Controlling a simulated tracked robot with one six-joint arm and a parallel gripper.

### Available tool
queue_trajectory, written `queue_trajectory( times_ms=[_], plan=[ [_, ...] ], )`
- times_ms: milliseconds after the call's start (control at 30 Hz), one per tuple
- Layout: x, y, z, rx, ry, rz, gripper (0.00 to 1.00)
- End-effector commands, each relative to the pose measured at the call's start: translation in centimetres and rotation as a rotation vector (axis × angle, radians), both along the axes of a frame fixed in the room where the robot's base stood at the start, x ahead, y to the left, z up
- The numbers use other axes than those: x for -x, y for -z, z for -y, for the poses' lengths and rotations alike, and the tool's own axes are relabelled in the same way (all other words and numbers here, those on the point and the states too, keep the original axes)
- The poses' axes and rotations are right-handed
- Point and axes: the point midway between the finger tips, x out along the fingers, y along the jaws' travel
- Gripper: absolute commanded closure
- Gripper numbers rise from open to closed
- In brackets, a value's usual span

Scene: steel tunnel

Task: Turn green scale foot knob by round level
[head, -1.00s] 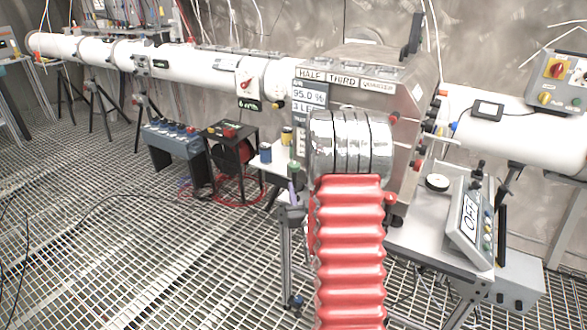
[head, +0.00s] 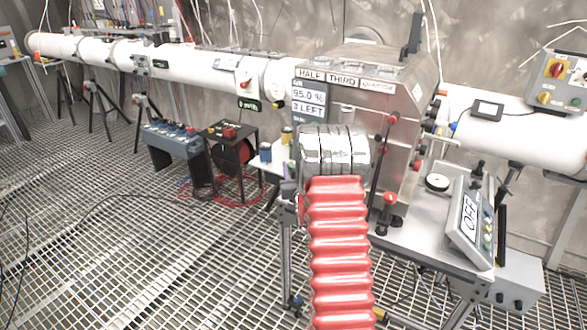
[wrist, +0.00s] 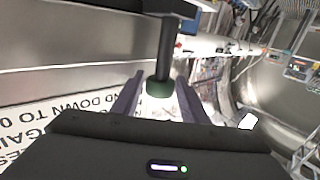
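A dark green knob (wrist: 160,87) on a dark rod shows in the wrist view, at the middle. My gripper (wrist: 160,78) is open, with one finger to the left and one to the right of the knob. I see no clear contact between fingers and knob. In the head view my red-sleeved arm covers the front of the bench, and the green knob cannot be made out. A round white dial with a dark rim (head: 437,182) lies on the bench top; I cannot tell whether it is the round level.
A steel box with a "95.0 %" and "3 LEFT" display (head: 309,101) stands behind my arm. A tilted panel reading "OFF" (head: 468,222) is at the right. A white sheet with printed text (wrist: 60,125) lies left of my gripper. Open grating floor is at the left.

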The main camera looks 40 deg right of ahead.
Motion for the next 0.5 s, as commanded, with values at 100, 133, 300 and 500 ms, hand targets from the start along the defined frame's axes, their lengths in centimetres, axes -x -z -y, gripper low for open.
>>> queue_trajectory(
  times_ms=[100, 133, 300, 500],
  plan=[
    [-0.29, 0.03, 0.14, 0.000, 0.000, 0.000, 0.60],
    [-0.32, 0.03, 0.15, 0.000, 0.000, 0.000, 0.60],
    [-0.31, 0.03, 0.15, 0.000, 0.000, 0.000, 0.60],
    [-0.30, 0.02, 0.13, 0.000, -0.001, 0.000, 0.71]
  ],
)
